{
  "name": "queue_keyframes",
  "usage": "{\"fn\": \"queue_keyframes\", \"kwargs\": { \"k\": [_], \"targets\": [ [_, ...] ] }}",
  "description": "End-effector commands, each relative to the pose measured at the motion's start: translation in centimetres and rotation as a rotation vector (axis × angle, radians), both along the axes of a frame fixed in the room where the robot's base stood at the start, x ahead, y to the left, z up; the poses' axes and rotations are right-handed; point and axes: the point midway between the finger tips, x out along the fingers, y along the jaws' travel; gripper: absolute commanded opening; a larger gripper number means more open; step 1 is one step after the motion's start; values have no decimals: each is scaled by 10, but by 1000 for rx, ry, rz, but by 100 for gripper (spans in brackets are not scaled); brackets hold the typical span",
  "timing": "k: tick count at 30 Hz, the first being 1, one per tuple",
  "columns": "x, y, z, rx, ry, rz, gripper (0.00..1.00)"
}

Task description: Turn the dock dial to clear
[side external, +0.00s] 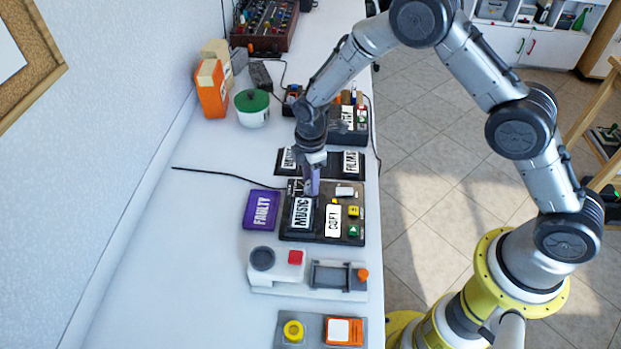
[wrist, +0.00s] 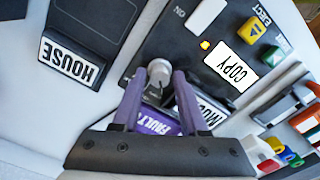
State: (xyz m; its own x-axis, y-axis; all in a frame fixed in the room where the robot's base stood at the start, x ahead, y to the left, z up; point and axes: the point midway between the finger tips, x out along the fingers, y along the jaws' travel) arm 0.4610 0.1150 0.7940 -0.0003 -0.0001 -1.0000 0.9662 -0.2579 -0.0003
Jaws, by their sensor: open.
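In the side view my gripper (side external: 312,190) points down over the dock and hides the dial. The words around the dial are not readable, so its setting cannot be told.
A purple FAULTY disc (side external: 262,210) lies left of the dock. A black shelf (side external: 325,162) with labelled discs stands behind it. A grey-white device (side external: 308,275) with a red button is in front. Yellow (side external: 354,211) and green (side external: 353,231) buttons sit on the dock's right.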

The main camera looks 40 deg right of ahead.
Motion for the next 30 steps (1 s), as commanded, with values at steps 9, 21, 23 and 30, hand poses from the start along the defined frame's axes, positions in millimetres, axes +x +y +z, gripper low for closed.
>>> {"fn": "queue_keyframes", "kwargs": {
  "k": [9,21,23,30],
  "targets": [
    [0,0,0,0,0,0,18],
    [0,0,1,0,0,-7,0],
    [0,0,1,0,0,-16,0],
    [0,0,1,0,0,-119,0]
  ]
}}
